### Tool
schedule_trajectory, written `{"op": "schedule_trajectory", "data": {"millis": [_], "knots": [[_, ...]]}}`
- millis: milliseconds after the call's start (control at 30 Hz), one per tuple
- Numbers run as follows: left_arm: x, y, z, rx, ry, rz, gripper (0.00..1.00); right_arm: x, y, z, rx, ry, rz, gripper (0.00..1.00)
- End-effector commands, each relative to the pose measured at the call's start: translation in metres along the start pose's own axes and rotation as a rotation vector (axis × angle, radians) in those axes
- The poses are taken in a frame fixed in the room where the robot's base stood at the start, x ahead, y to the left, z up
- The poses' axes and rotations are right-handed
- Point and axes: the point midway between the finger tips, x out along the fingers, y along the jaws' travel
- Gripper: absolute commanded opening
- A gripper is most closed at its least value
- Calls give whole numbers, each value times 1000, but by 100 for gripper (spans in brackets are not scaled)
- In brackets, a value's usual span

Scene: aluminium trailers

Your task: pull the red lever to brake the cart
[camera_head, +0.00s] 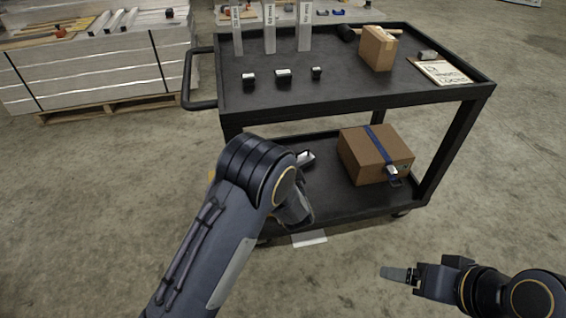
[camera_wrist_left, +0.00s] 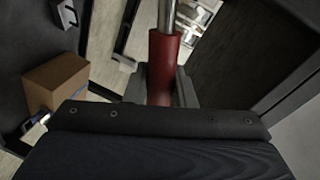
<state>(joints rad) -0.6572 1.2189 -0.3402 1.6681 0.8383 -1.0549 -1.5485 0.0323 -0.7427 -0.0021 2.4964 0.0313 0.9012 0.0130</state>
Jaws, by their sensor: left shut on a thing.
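The red lever (camera_wrist_left: 162,65) shows in the left wrist view as a red sleeve on a silver rod. It lies between the two fingers of my left gripper (camera_wrist_left: 162,88), which is shut on it. In the head view my left arm hides the lever and the left fingers. The black cart (camera_head: 345,92) stands ahead, with a top shelf and a lower shelf. My right gripper (camera_head: 398,274) is at the lower right, apart from the cart. From this side I cannot tell whether its fingers are open.
A small box (camera_head: 377,48), metal profiles (camera_head: 269,28) and a clipboard (camera_head: 441,72) are on the top shelf. A cardboard box (camera_head: 374,155) with a blue strap sits on the lower shelf. A strapped pallet stack (camera_head: 90,70) stands at the left. The floor at right is clear.

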Motion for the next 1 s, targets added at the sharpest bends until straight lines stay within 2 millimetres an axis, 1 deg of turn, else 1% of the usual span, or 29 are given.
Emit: {"op": "schedule_trajectory", "data": {"millis": [367, 400, 533, 833, 933, 1000], "knots": [[0, 4, 1, 11, 0, 7, 0, 0, 0, 0, 0, 0, 0, 81], [0, 4, 1, 11, 0, 7, 26, 0, 0, 0, 0, 0, 0, 81], [0, 3, 1, 10, 0, 6, 43, 0, 0, 0, 0, 0, 0, 81], [-2, 2, 0, 8, 0, 4, 43, 0, 0, 0, 0, 0, 0, 81], [-11, 2, -1, 10, 2, 4, 43, -2, -1, -1, 0, 0, 0, 81], [-22, 1, -1, 9, 2, 6, 43, -3, -1, -1, 0, 0, 0, 81]]}}
